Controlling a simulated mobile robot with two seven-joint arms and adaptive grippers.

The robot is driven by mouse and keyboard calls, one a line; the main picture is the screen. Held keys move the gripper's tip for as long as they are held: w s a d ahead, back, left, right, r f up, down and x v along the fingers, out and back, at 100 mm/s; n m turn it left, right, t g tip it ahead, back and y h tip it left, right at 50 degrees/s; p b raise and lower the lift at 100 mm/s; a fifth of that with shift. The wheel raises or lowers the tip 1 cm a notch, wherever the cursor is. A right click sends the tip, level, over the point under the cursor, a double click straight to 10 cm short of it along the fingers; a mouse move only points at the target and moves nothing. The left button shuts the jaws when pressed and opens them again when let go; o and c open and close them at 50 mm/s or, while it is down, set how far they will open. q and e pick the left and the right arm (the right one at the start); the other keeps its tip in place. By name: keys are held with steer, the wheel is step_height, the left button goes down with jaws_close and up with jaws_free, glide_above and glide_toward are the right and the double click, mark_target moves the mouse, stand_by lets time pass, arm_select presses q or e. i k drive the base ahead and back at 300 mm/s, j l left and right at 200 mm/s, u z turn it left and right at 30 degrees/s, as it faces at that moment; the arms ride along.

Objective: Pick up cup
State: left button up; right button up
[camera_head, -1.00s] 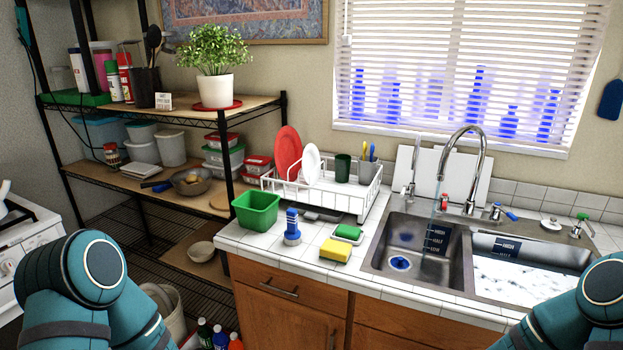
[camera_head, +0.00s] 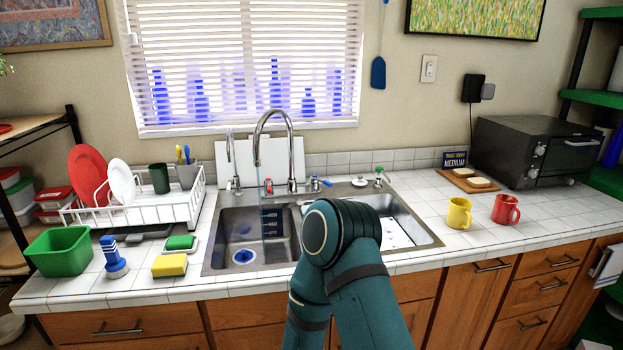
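A yellow cup (camera_head: 458,213) stands upright on the white tiled counter right of the sink. A red cup (camera_head: 506,209) stands upright just to its right, with a small gap between them. A dark green cup (camera_head: 160,179) sits in the white dish rack on the left. One of my teal arms rises in front of the sink and hides part of its right basin. Neither gripper shows in the view. Nothing of mine touches a cup.
The counter (camera_head: 430,200) holds a black toaster oven (camera_head: 535,152), a board with bread (camera_head: 470,181), a dish rack (camera_head: 150,212), a green tub (camera_head: 60,251), a blue brush (camera_head: 113,258) and a yellow sponge (camera_head: 169,265). The sink (camera_head: 225,240) lies between. Tile around the two right cups is clear.

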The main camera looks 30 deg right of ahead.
mark_target(459, 208)
steer(key=l+z, duration=0.1)
steer(key=z, duration=1.95)
